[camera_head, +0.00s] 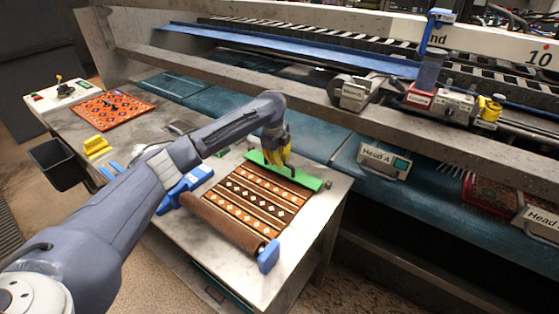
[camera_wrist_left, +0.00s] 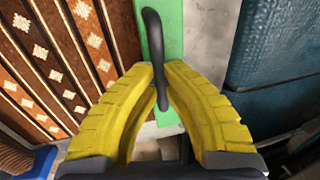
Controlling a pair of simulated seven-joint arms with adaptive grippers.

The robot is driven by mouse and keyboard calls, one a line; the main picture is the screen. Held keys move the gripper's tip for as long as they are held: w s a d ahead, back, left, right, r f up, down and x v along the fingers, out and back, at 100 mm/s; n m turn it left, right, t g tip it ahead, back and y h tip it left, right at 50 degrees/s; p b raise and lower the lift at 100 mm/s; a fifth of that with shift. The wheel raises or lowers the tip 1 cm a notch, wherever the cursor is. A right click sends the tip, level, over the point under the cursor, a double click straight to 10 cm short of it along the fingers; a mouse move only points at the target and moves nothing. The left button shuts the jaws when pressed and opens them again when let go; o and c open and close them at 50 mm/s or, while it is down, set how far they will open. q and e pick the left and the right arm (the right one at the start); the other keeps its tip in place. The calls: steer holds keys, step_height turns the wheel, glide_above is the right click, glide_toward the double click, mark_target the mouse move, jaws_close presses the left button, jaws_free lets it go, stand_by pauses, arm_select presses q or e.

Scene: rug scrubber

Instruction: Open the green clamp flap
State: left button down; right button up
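The green clamp flap (camera_head: 310,181) lies flat along the far edge of a brown patterned rug (camera_head: 250,200) on the metal table. A dark curved handle stands up from it. In the left wrist view the flap (camera_wrist_left: 170,30) runs top to bottom, with the handle (camera_wrist_left: 153,30) in front of it. My left gripper (camera_head: 286,166) is over the flap. Its yellow fingertips (camera_wrist_left: 158,72) are closed in on the handle from both sides, with the handle between them. The fingers hide part of the flap. My right gripper is not in view.
A roller with blue ends (camera_head: 225,220) lies along the rug's near side. An orange rug (camera_head: 112,108), a yellow block (camera_head: 97,147) and a black bin (camera_head: 58,165) are at the left. The machine's long beam (camera_head: 300,85) runs behind the table.

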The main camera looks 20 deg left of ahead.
arm_select(q)
steer(key=shift+f, duration=0.1)
steer(key=shift+w+d+r+g+y, duration=0.25)
steer(key=shift+w+g, duration=0.2)
steer(key=shift+g, duration=0.3)
steer(key=shift+w+d+r+g+y, duration=0.15)
steer(key=shift+w+r+g, duration=0.2)
steer(key=shift+g, duration=0.4)
steer(key=shift+w+r+g, duration=0.15)
steer(key=shift+w+g, duration=0.6)
steer(key=shift+g, duration=0.05)
steer(key=shift+w+y, duration=0.1)
steer(key=shift+y, duration=0.2)
steer(key=shift+g, duration=0.4)
steer(key=c, duration=1.4)
jaws_free()
steer(key=shift+r, duration=0.1)
